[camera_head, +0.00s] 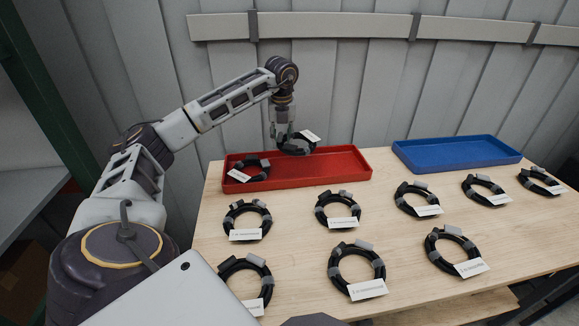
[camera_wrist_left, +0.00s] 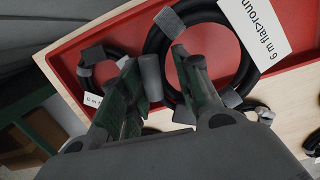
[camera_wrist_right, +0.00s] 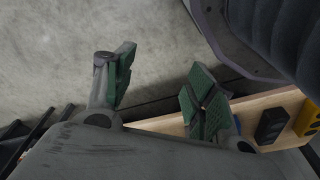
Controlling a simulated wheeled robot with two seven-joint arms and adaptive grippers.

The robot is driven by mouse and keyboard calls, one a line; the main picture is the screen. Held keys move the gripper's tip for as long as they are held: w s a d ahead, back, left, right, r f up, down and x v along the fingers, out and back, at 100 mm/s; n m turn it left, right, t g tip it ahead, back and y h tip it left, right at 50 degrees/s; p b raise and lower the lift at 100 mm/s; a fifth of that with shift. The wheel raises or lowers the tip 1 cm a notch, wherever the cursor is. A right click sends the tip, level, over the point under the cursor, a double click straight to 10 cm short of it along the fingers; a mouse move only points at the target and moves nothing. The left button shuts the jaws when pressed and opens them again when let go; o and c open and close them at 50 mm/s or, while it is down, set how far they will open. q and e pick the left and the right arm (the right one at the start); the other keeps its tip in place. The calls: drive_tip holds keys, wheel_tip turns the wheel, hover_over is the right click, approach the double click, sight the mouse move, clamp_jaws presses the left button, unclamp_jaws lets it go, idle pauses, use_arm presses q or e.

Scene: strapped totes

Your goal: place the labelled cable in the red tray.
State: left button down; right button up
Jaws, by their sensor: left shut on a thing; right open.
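A black coiled cable (camera_head: 296,148) with grey wraps and a white label hangs at my left gripper (camera_head: 284,128), over the middle of the red tray (camera_head: 330,172). In the left wrist view its label (camera_wrist_left: 258,22) reads "6 m flat>round", and the left gripper (camera_wrist_left: 158,75) is shut on a grey-wrapped part of this cable (camera_wrist_left: 160,42). I cannot tell whether the coil touches the tray floor. Another labelled coil (camera_head: 260,163) lies in the tray's left end. My right gripper (camera_wrist_right: 160,75) is open and empty, away from the cables.
A blue tray (camera_head: 457,152) stands empty at the back right. Several labelled coils, such as the front one (camera_head: 357,270), lie in rows on the wooden table (camera_head: 300,285). The red tray's right part is clear. A panelled wall (camera_head: 360,90) with a rail stands behind the table.

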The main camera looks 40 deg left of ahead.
use_arm(q)
drive_tip(key=shift+f+b, duration=0.55)
drive_tip(key=shift+f, duration=2.3)
use_arm(e)
drive_tip(key=shift+a+r, duration=0.2)
drive_tip(key=shift+r, duration=0.75)
drive_tip(key=shift+a+r, duration=0.2)
drive_tip(key=shift+r, duration=0.7)
use_arm(q)
drive_tip(key=shift+f, duration=0.1)
drive_tip(key=shift+f, duration=0.7)
wheel_tip(320, 180, down, 2)
drive_tip(key=shift+f+b, duration=0.1)
drive_tip(key=shift+b, duration=0.25)
use_arm(e)
drive_tip(key=shift+s+a+r, duration=0.15)
drive_tip(key=shift+s+r, duration=0.05)
drive_tip(key=shift+r, duration=0.5)
